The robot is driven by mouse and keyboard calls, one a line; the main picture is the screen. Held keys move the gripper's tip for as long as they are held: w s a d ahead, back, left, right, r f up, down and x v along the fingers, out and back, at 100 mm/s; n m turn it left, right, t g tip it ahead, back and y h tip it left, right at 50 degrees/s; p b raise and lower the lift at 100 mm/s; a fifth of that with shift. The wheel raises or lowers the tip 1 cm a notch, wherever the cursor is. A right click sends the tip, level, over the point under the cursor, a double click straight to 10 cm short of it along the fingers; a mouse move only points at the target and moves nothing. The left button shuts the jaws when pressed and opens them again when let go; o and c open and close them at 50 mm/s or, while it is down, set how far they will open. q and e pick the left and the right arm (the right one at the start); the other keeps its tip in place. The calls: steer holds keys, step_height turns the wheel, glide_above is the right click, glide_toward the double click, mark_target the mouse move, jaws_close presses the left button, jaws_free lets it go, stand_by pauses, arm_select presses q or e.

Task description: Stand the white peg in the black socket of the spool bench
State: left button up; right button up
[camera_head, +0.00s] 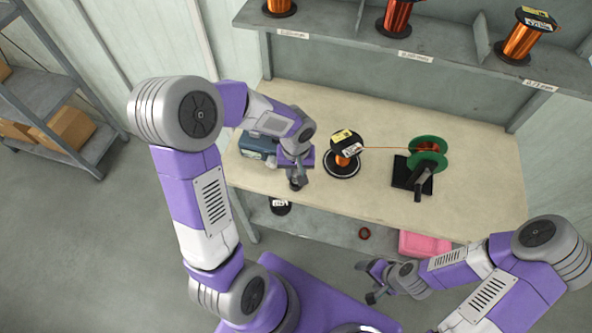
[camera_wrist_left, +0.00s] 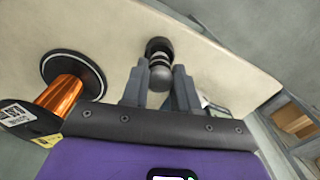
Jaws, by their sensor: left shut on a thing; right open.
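My left gripper (camera_head: 296,182) is over the front left part of the spool bench (camera_head: 465,205), pointing down. In the left wrist view its fingers (camera_wrist_left: 160,88) are shut on a piece with a dark rounded end. White bands of the white peg (camera_wrist_left: 160,58) show just beyond that end. A round black piece, likely the black socket (camera_wrist_left: 158,45), shows behind the bands. I cannot tell whether the peg is inside it or only in line with it. In the head view the gripper hides the peg and socket. My right gripper (camera_head: 372,281) is open and empty, in front of the bench.
A copper wire spool (camera_head: 346,153) stands on a round black base right of my left gripper. A wire runs from it to a green-flanged reel (camera_head: 427,150) on a black stand. A blue-grey box (camera_head: 257,146) is behind the left arm. The bench's right front is clear.

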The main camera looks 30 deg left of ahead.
arm_select(q)
steer(key=shift+f+b, duration=0.9)
steer(key=shift+f, duration=0.1)
steer(key=o, duration=1)
steer(key=shift+r, duration=0.15)
step_height(320, 180, up, 7)
steer(key=shift+r+p, duration=0.2)
steer(key=shift+p, duration=0.9)
